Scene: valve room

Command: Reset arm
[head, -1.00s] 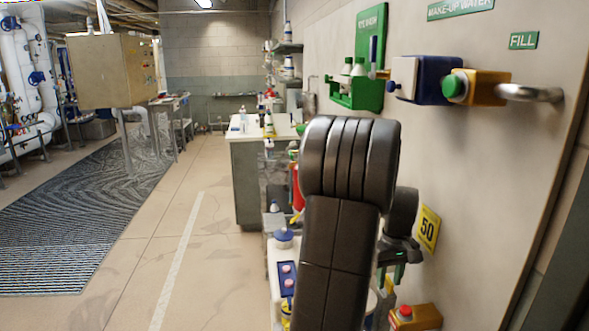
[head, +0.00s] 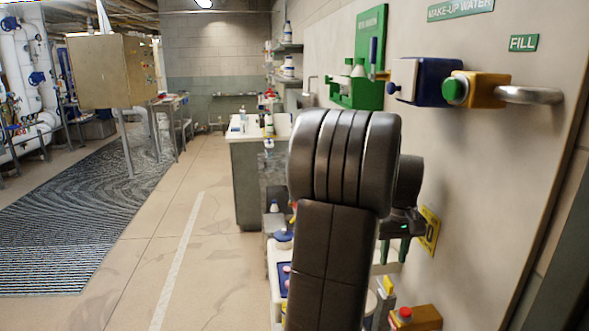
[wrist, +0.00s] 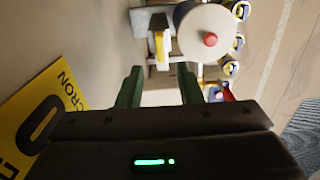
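My arm stands folded in the right half of the head view, in front of the wall. My gripper (head: 393,258) hangs beside it, close to the wall and above a low cart. In the wrist view my gripper (wrist: 160,88) has its two green fingers spread apart, with nothing between them. The gripper is open and empty. My arm hides part of the cart and the things on it.
A yellow sign (head: 429,233) is on the wall right beside my gripper. A blue and orange valve (head: 480,90) juts from the wall at upper right. A white-topped bench (head: 245,134) stands farther back. The floor (head: 150,230) at left is open.

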